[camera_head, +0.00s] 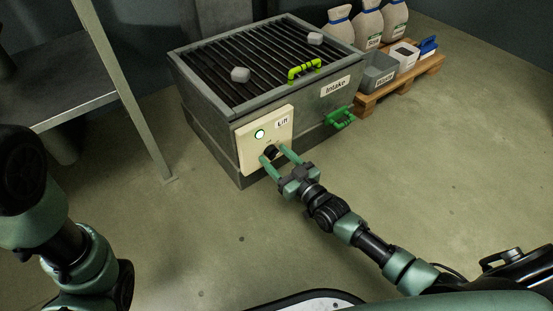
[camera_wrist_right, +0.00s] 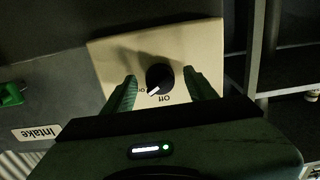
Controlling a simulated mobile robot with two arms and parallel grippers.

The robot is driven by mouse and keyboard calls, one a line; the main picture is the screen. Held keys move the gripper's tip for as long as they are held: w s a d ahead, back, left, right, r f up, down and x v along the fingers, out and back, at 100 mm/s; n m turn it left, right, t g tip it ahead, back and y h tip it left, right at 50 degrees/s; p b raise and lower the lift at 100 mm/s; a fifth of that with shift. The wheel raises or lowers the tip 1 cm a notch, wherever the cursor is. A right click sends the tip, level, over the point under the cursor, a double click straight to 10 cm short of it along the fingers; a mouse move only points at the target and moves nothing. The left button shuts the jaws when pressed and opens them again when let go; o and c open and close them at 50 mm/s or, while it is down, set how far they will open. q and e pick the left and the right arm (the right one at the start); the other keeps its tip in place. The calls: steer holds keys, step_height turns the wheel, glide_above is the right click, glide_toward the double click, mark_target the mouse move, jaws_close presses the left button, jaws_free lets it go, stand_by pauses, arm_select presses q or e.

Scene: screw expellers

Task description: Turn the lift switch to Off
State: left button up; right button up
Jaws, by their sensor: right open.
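The cream lift panel (camera_head: 247,154) is on the front of the grey intake box, with a lit round lamp (camera_head: 260,134) beside the "Lift" label. The black lift switch (camera_head: 271,151) is a round knob below it, partly hidden by my right gripper (camera_head: 274,155). In the wrist view, which is upside down, the switch (camera_wrist_right: 160,77) lies between the two green fingers of my right gripper (camera_wrist_right: 161,80). The fingers are open, with visible gaps on both sides of the knob. The white pointer aims lower left, towards a partly readable "On" mark; "Off" (camera_wrist_right: 166,98) is beside it. My left gripper is out of view.
The intake box (camera_head: 212,116) has a barred top with two grey lumps, a yellow-green handle (camera_head: 305,69) and a green handle (camera_head: 340,118). A pallet (camera_head: 405,82) with sacks and bins stands behind right. A metal shelf (camera_head: 70,98) stands left. The right floor is clear.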

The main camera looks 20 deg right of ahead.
jaws_close()
